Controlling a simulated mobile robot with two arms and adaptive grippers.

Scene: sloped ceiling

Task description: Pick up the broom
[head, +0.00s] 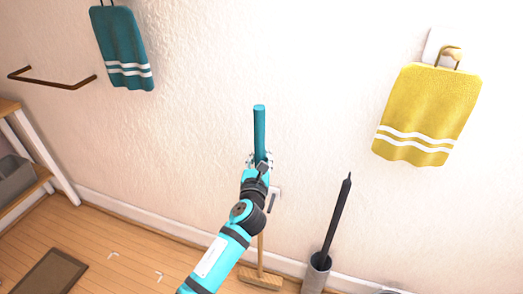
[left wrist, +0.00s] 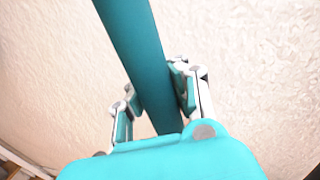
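The broom stands upright against the white wall, with a teal upper handle (head: 259,125), a pale wooden lower stick and a wooden head (head: 260,278) on the floor. My left gripper (head: 260,160) is at the teal part, below its top end. In the left wrist view the teal handle (left wrist: 135,45) runs between the two fingers of my left gripper (left wrist: 155,95), and the finger pads appear to press on it from both sides. My left arm hides part of the broom's lower stick. My right gripper is not in view.
A dark stick-like brush (head: 338,215) stands in a grey holder (head: 317,272) to the right. A teal towel (head: 123,50) and a yellow towel (head: 427,112) hang on the wall. A wooden shelf (head: 48,160) is at left, a brown mat (head: 50,275) on the floor.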

